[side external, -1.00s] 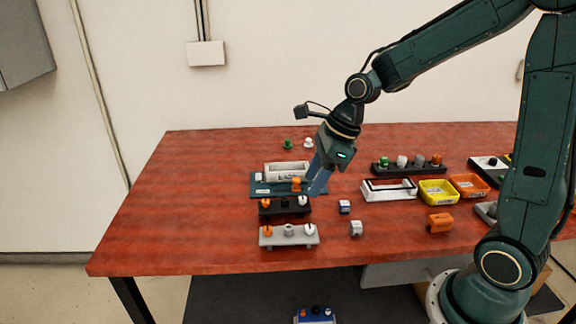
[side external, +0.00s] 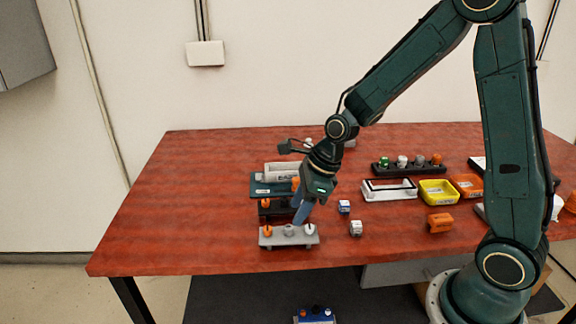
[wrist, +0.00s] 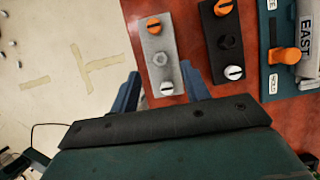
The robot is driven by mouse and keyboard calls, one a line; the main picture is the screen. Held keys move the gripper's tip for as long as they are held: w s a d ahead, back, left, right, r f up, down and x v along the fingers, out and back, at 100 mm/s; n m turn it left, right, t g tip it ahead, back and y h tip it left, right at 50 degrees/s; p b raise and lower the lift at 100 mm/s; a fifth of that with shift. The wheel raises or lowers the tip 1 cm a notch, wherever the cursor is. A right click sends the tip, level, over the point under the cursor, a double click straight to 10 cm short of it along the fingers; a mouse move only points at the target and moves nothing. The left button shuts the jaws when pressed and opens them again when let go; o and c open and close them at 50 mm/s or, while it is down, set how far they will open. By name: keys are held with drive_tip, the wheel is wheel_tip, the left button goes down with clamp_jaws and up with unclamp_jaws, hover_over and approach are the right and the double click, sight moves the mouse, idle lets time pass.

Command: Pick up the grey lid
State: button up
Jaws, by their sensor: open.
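The grey lid (side external: 289,230) sits in the middle of the light grey rack (side external: 275,241) near the table's front, between an orange knob and a white knob. In the wrist view the grey lid (wrist: 160,59) shows as a small round piece on the grey rack (wrist: 176,45). My gripper (side external: 298,221) is open and empty, with its blue fingers pointing down just above the rack. In the wrist view the fingertips (wrist: 160,70) lie on either side of the rack's middle and white-knob end. I cannot tell the exact height above the lid.
A black rack (wrist: 236,58) with an orange and a white knob stands directly behind. Behind it is a teal tray (side external: 262,188) with a light box. Two small blocks (side external: 344,207) (side external: 356,228) lie right of my gripper. The table's left side is clear.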

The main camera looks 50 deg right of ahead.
sight(289, 227)
drive_tip(key=shift+f, duration=0.25)
drive_tip(key=shift+x, duration=2.55)
drive_tip(key=shift+s+d, duration=0.1)
clamp_jaws()
